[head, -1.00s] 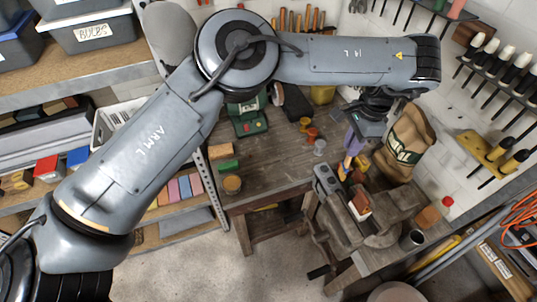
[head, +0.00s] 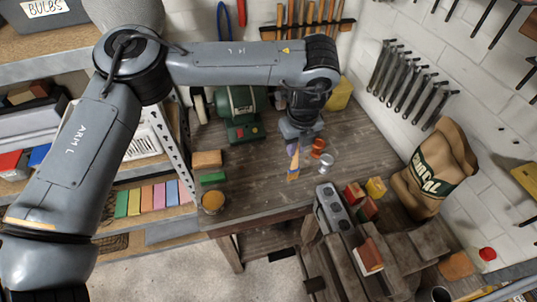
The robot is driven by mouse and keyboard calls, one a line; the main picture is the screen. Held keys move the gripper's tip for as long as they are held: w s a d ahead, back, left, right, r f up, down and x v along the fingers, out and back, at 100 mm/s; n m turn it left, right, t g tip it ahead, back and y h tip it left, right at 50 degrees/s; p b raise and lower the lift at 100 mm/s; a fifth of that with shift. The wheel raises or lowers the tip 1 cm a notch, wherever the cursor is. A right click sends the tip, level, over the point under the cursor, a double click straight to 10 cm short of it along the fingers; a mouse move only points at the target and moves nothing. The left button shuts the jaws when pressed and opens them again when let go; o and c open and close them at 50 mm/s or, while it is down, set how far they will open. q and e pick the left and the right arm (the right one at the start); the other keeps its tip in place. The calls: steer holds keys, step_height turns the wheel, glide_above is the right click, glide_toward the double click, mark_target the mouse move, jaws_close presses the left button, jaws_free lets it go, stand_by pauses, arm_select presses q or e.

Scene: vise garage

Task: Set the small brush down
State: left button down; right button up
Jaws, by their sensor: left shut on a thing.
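My left gripper (head: 294,145) points down over the wooden bench (head: 255,180), and it is shut on the small brush (head: 293,165). The brush hangs nearly upright below the jaws. It shows purple near the jaws and orange-tan towards its lower end. That end is over or at the bench top; I cannot tell whether it touches. The jaws hide the brush's upper part. My right gripper is not in view.
A red-orange pot (head: 318,147) and a clear jar (head: 326,163) stand close right of the brush. A metal vise (head: 333,208) and colored blocks (head: 354,193) lie further right. A green grinder (head: 243,112) stands behind left.

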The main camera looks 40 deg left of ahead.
arm_select(q)
steer(key=w+a+f, duration=0.1)
steer(key=a+f, duration=0.8)
steer(key=shift+a+f+b, duration=0.35)
steer(key=shift+f, duration=0.05)
steer(key=shift+w+f, duration=0.1)
steer(key=shift+f, duration=0.05)
steer(key=c, duration=1.1)
jaws_free()
steer(key=r, duration=0.4)
steer(key=r+p, duration=0.1)
steer(key=r, duration=0.3)
steer(key=d+r, duration=0.1)
steer(key=r, duration=0.3)
steer(key=shift+s+r+p, duration=0.15)
steer(key=shift+s+p, duration=0.1)
steer(key=shift+p, duration=0.15)
